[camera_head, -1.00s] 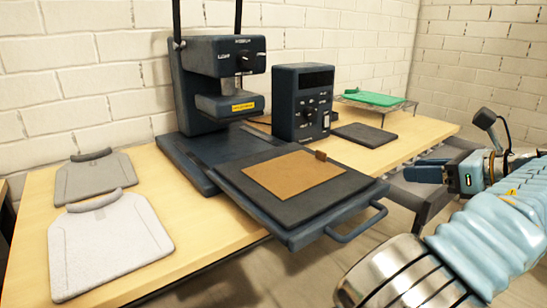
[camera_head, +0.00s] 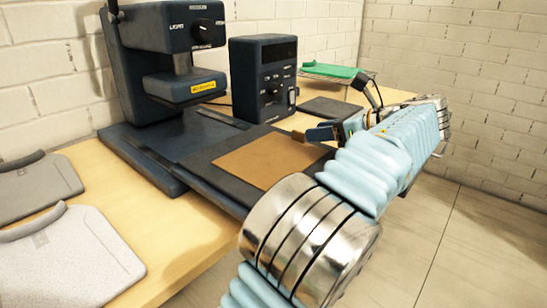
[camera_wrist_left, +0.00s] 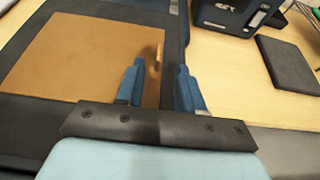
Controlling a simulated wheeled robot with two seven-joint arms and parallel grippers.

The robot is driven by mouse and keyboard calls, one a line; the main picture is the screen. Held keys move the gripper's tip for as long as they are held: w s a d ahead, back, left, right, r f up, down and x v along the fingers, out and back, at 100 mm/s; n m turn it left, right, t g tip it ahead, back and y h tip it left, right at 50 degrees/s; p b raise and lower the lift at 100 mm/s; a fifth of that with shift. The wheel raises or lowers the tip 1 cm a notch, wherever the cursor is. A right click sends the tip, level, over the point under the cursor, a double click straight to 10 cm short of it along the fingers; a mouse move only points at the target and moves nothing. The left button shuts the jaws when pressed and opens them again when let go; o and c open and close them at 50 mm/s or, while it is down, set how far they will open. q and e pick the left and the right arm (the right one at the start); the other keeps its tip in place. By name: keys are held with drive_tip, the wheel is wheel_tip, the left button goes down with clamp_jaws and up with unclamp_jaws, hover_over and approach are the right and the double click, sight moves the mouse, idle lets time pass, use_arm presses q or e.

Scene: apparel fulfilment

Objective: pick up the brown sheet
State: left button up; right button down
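The brown sheet (camera_head: 255,163) lies flat on the dark platen (camera_head: 203,160) of the press. In the left wrist view, the brown sheet (camera_wrist_left: 75,58) fills the upper left, and its small raised tab (camera_wrist_left: 157,54) stands at its right edge. My left gripper (camera_head: 318,133) is at the sheet's right edge, beside the tab. In the left wrist view, my left gripper (camera_wrist_left: 159,78) is open, its two blue fingers apart with the tab between and just ahead of them. I cannot tell whether a finger touches it. My right gripper is not in view.
The press head (camera_head: 185,84) stands behind the platen, with a control box (camera_head: 264,80) to its right. A dark pad (camera_head: 330,108) and a green item (camera_head: 332,71) on a rack lie farther right.

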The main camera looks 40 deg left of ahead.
sight(300, 132)
use_arm(q)
drive_tip(key=x, duration=0.5)
drive_tip(key=shift+a+r, duration=0.15)
drive_tip(key=shift+r, duration=0.05)
clamp_jaws()
